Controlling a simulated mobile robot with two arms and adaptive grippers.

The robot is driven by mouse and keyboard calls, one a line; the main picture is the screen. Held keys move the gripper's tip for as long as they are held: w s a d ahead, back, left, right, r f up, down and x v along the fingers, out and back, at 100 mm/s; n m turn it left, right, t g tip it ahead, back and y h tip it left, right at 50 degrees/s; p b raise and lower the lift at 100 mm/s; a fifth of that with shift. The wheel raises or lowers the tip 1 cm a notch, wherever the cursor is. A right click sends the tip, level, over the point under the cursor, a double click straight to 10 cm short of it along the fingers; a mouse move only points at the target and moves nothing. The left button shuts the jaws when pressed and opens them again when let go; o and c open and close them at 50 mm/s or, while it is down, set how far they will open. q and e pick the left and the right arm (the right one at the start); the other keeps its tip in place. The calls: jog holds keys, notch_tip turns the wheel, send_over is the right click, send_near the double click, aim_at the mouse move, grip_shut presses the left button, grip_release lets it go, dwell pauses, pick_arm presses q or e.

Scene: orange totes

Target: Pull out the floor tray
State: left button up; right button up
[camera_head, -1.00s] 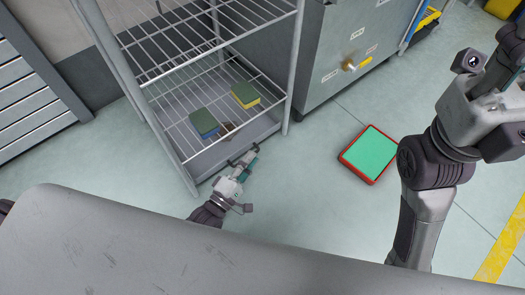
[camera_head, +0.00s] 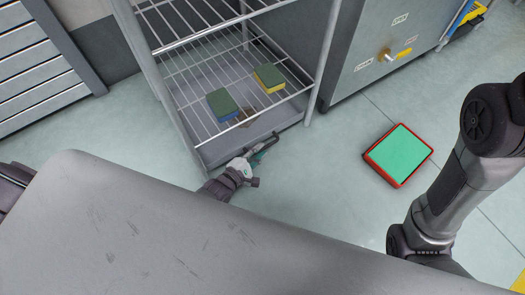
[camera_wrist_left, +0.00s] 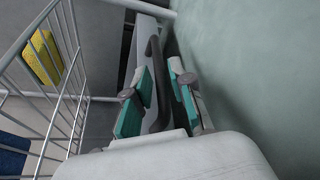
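The grey floor tray (camera_head: 288,121) sits low under the wire shelf of the rack, its front facing my left arm. A dark bar handle (camera_wrist_left: 154,62) runs along the tray's front. My left gripper (camera_head: 256,153) is at this handle, low near the floor. In the left wrist view the left gripper (camera_wrist_left: 158,92) has its two teal-padded fingers apart, with the handle between them. I see gaps beside the bar, so it does not look clamped. Part of the handle is hidden by the fingers in the head view. My right gripper is out of view; only its arm links show.
The wire rack (camera_head: 314,72) holds a green-blue sponge (camera_head: 222,104) and a green-yellow sponge (camera_head: 269,78) above the tray. A grey cabinet (camera_head: 350,55) stands to its right. A red-rimmed green tray (camera_head: 399,153) lies on the floor at right. Floor between them is clear.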

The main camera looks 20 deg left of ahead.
pick_arm(q)
jog(key=shift+b+x, duration=0.3)
jog(key=shift+x, duration=0.75)
grip_shut()
